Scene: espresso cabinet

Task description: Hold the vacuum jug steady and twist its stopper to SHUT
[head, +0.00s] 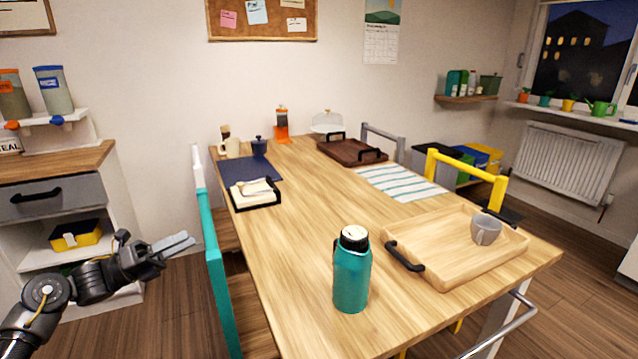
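The vacuum jug (351,277) is a teal bottle standing upright near the front of the wooden table. Its stopper (354,234) is black with a pale top and sits on the jug's neck. Any SHUT marking is too small to read. My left gripper (181,244) is at the left, beyond the table's left edge and well apart from the jug. Its fingers point right and look close together, and I cannot tell whether they are open or shut. My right gripper is not in view.
A wooden tray (450,273) with black handles holds a grey cup (486,230) to the jug's right. A teal chair (214,262) stands between my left gripper and the table (290,250).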

